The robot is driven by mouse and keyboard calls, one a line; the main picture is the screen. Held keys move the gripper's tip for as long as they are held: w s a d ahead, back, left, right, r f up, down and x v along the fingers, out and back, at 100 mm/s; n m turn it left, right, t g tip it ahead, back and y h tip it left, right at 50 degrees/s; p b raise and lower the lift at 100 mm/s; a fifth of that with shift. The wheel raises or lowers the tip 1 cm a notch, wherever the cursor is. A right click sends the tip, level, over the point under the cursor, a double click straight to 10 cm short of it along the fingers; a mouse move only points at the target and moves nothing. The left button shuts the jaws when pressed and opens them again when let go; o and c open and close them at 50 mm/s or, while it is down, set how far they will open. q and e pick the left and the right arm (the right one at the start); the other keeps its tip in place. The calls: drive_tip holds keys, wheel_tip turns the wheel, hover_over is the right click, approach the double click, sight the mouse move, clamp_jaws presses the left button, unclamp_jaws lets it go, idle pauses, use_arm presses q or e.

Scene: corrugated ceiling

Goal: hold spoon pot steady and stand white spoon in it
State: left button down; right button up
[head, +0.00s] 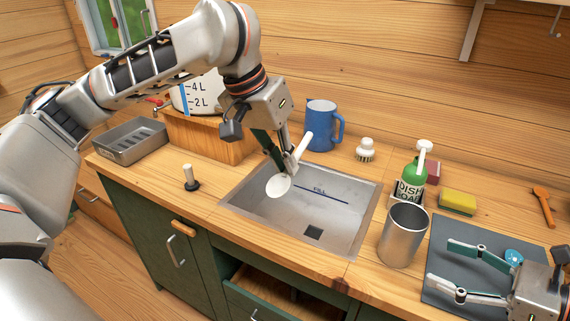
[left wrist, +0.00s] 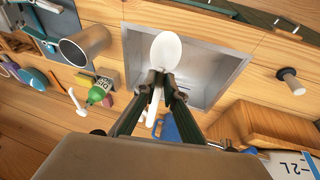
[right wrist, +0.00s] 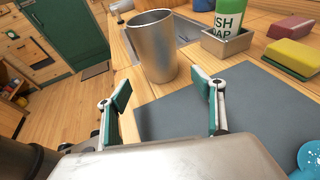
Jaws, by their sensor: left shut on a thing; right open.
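The white spoon (head: 279,186) is held over the sink by my left gripper (head: 287,168), which is shut on its handle. The spoon's bowl points down and toward the front in the head view. In the left wrist view the spoon (left wrist: 165,52) lies between the closed fingers. The spoon pot, a metal cup (head: 403,235), stands upright on the counter right of the sink and looks empty. My right gripper (head: 462,268) is open over the grey mat, to the right of the pot. In the right wrist view the pot (right wrist: 152,48) stands just beyond the open fingers, apart from them.
The sink (head: 330,205) is empty below the spoon. Behind the pot are a green soap bottle (head: 413,172) in a metal holder, a sponge (head: 457,203) and a brush (head: 365,150). A blue jug (head: 321,125) stands behind the sink. The grey mat (head: 450,230) lies right of the pot.

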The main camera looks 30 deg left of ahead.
sight(415, 252)
drive_tip(key=shift+w+a, duration=0.2)
drive_tip(key=shift+p+x, duration=0.35)
drive_tip(key=shift+x, duration=4.4)
drive_tip(key=shift+s, duration=0.1)
drive_tip(key=c, duration=0.7)
